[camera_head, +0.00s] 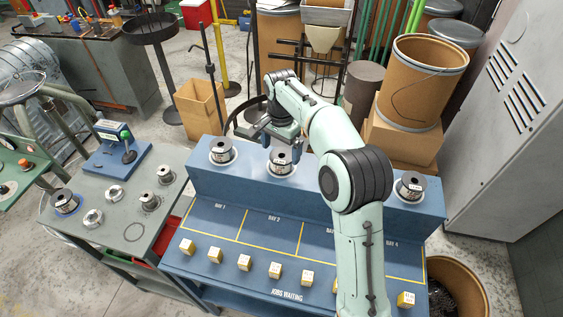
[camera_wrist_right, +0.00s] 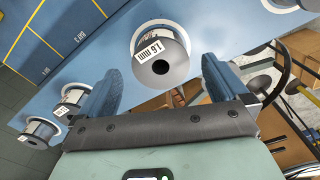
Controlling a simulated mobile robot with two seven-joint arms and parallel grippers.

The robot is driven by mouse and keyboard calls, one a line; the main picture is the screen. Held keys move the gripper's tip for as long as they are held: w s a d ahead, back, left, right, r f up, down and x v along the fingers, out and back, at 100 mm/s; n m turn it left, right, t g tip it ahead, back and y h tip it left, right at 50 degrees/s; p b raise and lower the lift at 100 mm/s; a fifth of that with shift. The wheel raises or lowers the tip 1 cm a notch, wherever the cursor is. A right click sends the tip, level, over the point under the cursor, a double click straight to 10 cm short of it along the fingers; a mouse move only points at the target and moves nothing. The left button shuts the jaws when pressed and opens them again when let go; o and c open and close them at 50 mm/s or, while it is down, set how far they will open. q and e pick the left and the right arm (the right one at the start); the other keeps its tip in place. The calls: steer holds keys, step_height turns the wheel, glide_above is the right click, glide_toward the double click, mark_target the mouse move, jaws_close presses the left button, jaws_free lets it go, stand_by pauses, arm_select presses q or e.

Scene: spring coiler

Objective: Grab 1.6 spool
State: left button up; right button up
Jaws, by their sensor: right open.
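The 1.6 spool (camera_wrist_right: 160,62), a grey-black reel with a white label reading 1.6 mm, sits on the blue raised shelf in the right wrist view. In the head view it is the second spool from the left (camera_head: 281,163). My right gripper (camera_wrist_right: 160,72) is open, with one blue finger on either side of the spool's near part in the wrist picture. In the head view my right gripper (camera_head: 271,147) is just above and behind the spool. I cannot tell whether the fingers touch it. My left gripper is not in view.
Other spools stand on the shelf (camera_head: 322,181), one at left (camera_head: 221,151) and one at right (camera_head: 410,186). My right arm covers part of the shelf. Several yellow blocks (camera_head: 275,270) line the lower bench. A grey side table (camera_head: 110,235) holds more spools.

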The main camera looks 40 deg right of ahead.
mark_target(281, 157)
step_height(281, 157, down, 5)
steer(key=shift+d+r+b, duration=0.1)
steer(key=shift+d+b, duration=0.05)
steer(key=shift+b, duration=0.2)
steer(key=c, duration=1.3)
steer(key=shift+c, duration=0.2)
steer(key=shift+w+r, duration=0.1)
